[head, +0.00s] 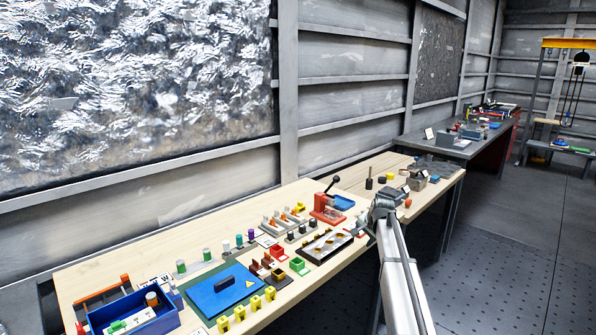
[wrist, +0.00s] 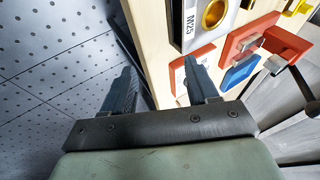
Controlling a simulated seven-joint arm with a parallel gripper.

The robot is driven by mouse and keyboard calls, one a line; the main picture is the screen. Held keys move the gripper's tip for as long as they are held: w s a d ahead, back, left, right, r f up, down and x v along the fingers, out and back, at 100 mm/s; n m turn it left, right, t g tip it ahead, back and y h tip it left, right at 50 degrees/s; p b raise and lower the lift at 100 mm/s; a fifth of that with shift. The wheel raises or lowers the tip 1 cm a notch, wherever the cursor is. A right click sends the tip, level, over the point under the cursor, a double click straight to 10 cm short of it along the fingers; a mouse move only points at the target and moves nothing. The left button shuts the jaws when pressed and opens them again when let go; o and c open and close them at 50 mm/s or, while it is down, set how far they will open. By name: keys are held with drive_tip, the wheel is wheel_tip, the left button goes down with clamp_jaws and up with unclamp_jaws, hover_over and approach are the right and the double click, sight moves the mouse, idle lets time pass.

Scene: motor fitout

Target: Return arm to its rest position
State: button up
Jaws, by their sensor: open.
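My arm reaches up from the lower right in the head view, and its end is over the front edge of the wooden workbench (head: 190,230). My gripper (wrist: 162,82) is open in the wrist view, with two dark fingers well apart and nothing between them. The fingers straddle the bench's front edge, with floor on the left and bench top on the right. In the head view my fingertips are too small to make out.
A black-and-grey tray (head: 325,244) labelled M25 (wrist: 190,20) and a red lever press (head: 326,208) are close by. A blue bin (head: 135,313) and a blue board (head: 222,288) lie further left. The perforated floor (head: 500,260) is clear on the right.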

drive_tip(key=s+d+f, duration=0.4)
drive_tip(key=d+f, duration=0.4)
drive_tip(key=d, duration=0.1)
drive_tip(key=s+a+f+n+g, duration=0.25)
drive_tip(key=s+a+f, duration=0.25)
drive_tip(key=s+f, duration=0.85)
drive_tip(key=s+a+f+n+g, duration=0.1)
drive_tip(key=s+a+f+g, duration=0.3)
drive_tip(key=s+f, duration=0.95)
drive_tip(key=s+a+f+n+g, duration=0.1)
drive_tip(key=s+f, duration=0.3)
drive_tip(key=s, duration=1)
drive_tip(key=s+a+f+n+g, duration=0.2)
drive_tip(key=s+a+f+g, duration=0.1)
drive_tip(key=s, duration=1)
drive_tip(key=s+a+f+n+g+h, duration=0.1)
drive_tip(key=s+f, duration=0.4)
drive_tip(key=s, duration=0.9)
drive_tip(key=a+n+g, duration=0.1)
drive_tip(key=a, duration=0.1)
drive_tip(key=shift+s+a+f, duration=0.3)
drive_tip(key=shift+f, duration=0.05)
drive_tip(key=shift+n, duration=0.25)
